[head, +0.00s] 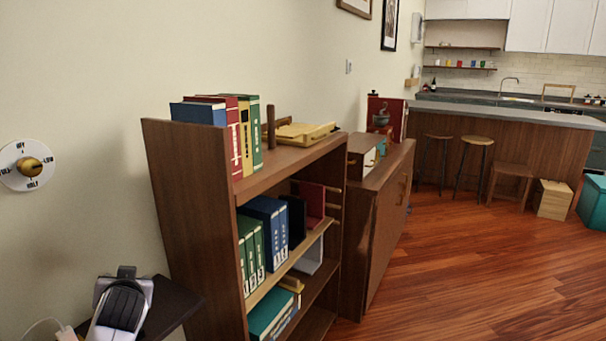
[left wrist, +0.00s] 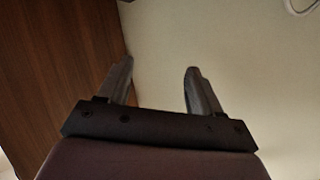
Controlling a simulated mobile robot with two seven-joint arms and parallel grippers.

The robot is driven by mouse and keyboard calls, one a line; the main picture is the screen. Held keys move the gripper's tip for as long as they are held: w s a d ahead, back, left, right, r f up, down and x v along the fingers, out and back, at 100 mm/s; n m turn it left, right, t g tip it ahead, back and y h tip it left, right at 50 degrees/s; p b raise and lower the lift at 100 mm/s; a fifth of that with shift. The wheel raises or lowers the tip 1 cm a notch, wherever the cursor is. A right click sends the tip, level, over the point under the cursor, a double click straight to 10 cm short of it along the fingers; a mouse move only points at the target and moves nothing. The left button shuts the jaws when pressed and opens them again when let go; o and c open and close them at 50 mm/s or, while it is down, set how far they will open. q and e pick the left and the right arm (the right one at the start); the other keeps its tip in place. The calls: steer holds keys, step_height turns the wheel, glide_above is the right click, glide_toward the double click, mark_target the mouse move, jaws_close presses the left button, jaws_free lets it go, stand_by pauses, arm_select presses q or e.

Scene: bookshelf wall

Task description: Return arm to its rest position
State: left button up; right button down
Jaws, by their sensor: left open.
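My left gripper (left wrist: 159,66) shows in the left wrist view. Its two dark fingers are spread apart with nothing between them. A brown wooden surface (left wrist: 60,60) fills the left of that view, and a pale wall (left wrist: 240,90) lies behind and right of the fingers. The fingers appear to touch nothing, though the exact gap to the wood is hard to tell. My right gripper is not in view.
A wooden bookcase (head: 190,200) with books stands against the wall, with a low cabinet (head: 375,230) behind it.

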arm_select(q)
steer(key=s+d+f+m+h+p, duration=0.1)
steer(key=s+d+f+m+h, duration=0.15)
steer(key=f, duration=0.25)
steer(key=s+d+f+m+h, duration=0.1)
steer(key=s+d+f, duration=0.2)
steer(key=s+f, duration=0.15)
steer(key=s+d+f+h+p, duration=0.1)
steer(key=s+d+f+h, duration=0.2)
steer(key=s, duration=0.8)
steer(key=s+d+f+m+h+p, duration=0.1)
steer(key=s+d+f+h, duration=0.2)
steer(key=s+d+f, duration=0.4)
steer(key=s+d, duration=0.1)
steer(key=s, duration=0.4)
steer(key=shift+d, duration=0.4)
steer(key=shift+m, duration=0.25)
